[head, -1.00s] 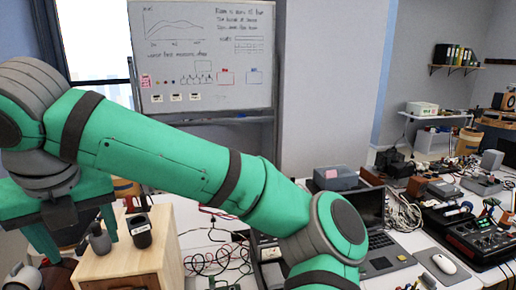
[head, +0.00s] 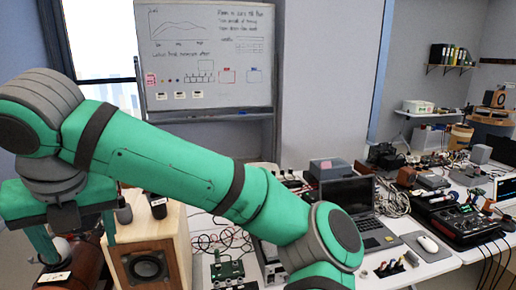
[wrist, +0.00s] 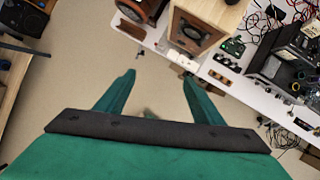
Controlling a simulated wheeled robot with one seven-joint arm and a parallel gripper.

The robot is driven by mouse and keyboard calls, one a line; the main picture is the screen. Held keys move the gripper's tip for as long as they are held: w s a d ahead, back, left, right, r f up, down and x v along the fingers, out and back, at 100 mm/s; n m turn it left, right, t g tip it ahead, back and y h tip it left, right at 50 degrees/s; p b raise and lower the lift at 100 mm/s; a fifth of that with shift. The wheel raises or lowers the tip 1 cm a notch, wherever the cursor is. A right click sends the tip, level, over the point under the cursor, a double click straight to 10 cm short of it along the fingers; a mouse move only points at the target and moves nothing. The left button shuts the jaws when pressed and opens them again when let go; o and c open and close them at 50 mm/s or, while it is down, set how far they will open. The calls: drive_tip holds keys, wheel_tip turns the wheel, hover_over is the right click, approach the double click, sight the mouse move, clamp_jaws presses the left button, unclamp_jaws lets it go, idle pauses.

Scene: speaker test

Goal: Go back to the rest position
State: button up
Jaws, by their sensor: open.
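My gripper (wrist: 158,82) shows in the wrist view with its two green fingers spread apart. It is open, and nothing is between the fingers except the floor far below. In the head view my green arm stretches from the left across the middle down to the lower right.
A wooden speaker (head: 148,264) stands on the white table (head: 440,262) at the lower left; it also shows in the wrist view (wrist: 190,32). A laptop (head: 350,196), a mouse (head: 427,244) and a green circuit board (head: 227,268) are farther right. Bare floor (wrist: 60,85) lies below the gripper.

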drive_tip(key=w+a+f+m+y, duration=0.75)
drive_tip(key=f+m+y, duration=0.25)
drive_tip(key=m+y, duration=0.3)
drive_tip(key=w+d+f+m+t+h, duration=0.1)
drive_tip(key=d+f+m+t+h, duration=0.2)
drive_tip(key=d+f+m+t, duration=0.55)
drive_tip(key=w+d+f+m+t+h, duration=0.15)
drive_tip(key=d+f+m+t, duration=0.35)
drive_tip(key=f+m, duration=0.65)
drive_tip(key=s+d+f+m+h, duration=0.8)
drive_tip(key=s+d+f+h, duration=0.1)
drive_tip(key=s+d+f, duration=0.55)
drive_tip(key=s+d+m+h, duration=0.1)
drive_tip(key=s+d, duration=0.3)
drive_tip(key=s, duration=0.6)
drive_tip(key=s+d+g+h, duration=0.1)
drive_tip(key=s+d, duration=0.4)
drive_tip(key=s, duration=0.6)
drive_tip(key=shift+f+m+h, duration=0.4)
drive_tip(key=shift+f+h, duration=0.05)
